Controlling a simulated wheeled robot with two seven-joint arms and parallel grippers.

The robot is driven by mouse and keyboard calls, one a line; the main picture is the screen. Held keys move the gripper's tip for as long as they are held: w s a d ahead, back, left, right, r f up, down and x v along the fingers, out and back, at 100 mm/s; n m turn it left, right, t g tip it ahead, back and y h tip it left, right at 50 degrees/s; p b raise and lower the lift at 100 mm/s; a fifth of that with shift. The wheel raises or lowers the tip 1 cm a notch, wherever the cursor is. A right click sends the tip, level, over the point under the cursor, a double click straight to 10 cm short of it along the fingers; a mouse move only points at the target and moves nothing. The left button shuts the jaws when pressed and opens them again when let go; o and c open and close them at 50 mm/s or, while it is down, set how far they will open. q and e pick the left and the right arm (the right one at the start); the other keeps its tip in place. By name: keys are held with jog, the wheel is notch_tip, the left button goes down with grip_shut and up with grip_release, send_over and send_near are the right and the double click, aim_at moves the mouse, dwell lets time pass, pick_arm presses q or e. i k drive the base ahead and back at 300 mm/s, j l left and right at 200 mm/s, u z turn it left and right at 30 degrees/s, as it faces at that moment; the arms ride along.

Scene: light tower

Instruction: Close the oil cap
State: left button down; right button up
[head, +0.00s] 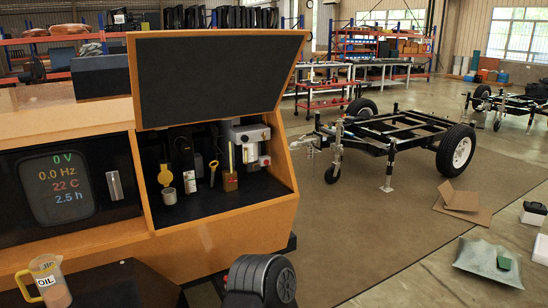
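The oil cap appears to be the round yellow lid (165,176), standing tilted up inside the open cabinet of the light tower (220,221). Just below it is a light grey cylindrical filler neck (169,197) whose top looks uncovered. I cannot tell exactly how the cap joins the neck. Neither of my grippers shows in the head view, so their distance from the cap cannot be seen.
The cabinet's dark-lined door (220,80) is raised above the opening. An oil jug (50,282) sits at lower left. A display panel (60,187) is left.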

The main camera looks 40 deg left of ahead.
aim_at(166, 177)
jog(key=i+l+z, duration=0.15)
jog(key=i+l, duration=0.15)
jog(key=i+l+z, duration=0.15)
jog(key=i, duration=0.4)
jog(key=i+l+z, duration=0.2)
jog(key=i, duration=0.2)
jog(key=i+j+u, duration=0.2)
jog(key=i+u, duration=0.6)
jog(key=u, duration=0.15)
jog(key=i+l+u, duration=0.1)
jog(key=i+u, duration=0.4)
jog(key=i+l+u, duration=0.25)
jog(key=u, duration=0.2)
jog(key=i+j+u, duration=0.15)
jog(key=i+u, duration=0.75)
jog(key=i+l+u, duration=0.15)
jog(key=i+u, duration=0.3)
jog(key=k, duration=0.1)
